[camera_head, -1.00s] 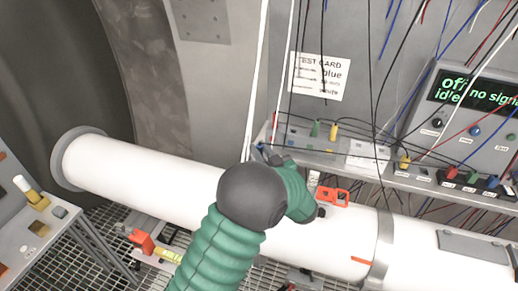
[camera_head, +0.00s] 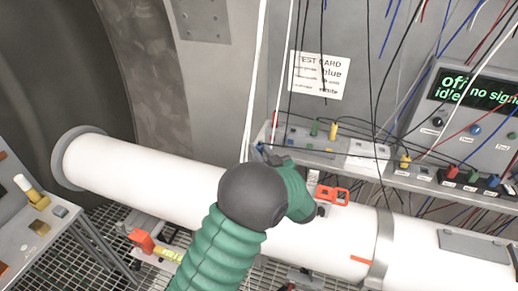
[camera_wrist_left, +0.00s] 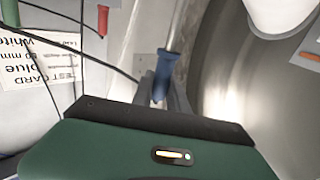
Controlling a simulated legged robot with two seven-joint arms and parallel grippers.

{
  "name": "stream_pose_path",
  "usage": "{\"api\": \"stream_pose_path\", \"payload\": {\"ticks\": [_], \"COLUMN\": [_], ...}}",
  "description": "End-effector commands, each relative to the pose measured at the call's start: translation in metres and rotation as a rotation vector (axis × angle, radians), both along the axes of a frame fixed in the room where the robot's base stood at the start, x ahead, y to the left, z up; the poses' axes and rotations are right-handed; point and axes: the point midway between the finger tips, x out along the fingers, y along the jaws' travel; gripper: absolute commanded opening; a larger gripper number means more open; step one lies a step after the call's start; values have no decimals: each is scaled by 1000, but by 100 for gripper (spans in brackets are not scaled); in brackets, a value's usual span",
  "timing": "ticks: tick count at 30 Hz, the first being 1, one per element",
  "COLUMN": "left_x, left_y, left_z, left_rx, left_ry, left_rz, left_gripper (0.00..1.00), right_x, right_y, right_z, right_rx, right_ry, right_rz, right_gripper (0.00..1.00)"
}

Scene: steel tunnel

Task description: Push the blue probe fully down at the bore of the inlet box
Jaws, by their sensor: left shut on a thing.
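My left gripper (camera_wrist_left: 162,98) is shut on the blue probe (camera_wrist_left: 163,72), which stands between the two dark fingers in the left wrist view. In the head view my left gripper (camera_head: 263,152) is at the left end of a grey box (camera_head: 300,143) on the shelf, which looks like the inlet box. My wrist hides most of the probe there. My right gripper is not in view.
A thick white pipe (camera_head: 150,172) runs below the shelf, with a red clip (camera_head: 332,194) on it. Loose cables hang over the shelf. A test card (camera_head: 319,75) is on the wall. A meter screen (camera_head: 474,91) reads "no signal". A side bench (camera_head: 35,235) stands at left.

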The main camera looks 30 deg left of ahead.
Motion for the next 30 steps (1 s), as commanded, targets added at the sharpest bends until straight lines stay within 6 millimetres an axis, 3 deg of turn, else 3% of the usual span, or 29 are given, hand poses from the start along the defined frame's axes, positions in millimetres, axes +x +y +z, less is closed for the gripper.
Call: {"api": "stream_pose_path", "payload": {"ticks": [10, 30], "left_x": [0, 0], "left_y": [0, 0], "left_z": [-10, 1], "left_rx": [-1, -1], "left_ry": [1, -1], "left_rz": [-1, 0], "left_gripper": [0, 0], "right_x": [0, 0], "right_y": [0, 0], "right_z": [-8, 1], "right_rx": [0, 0], "right_ry": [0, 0], "right_rz": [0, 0], "right_gripper": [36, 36]}}
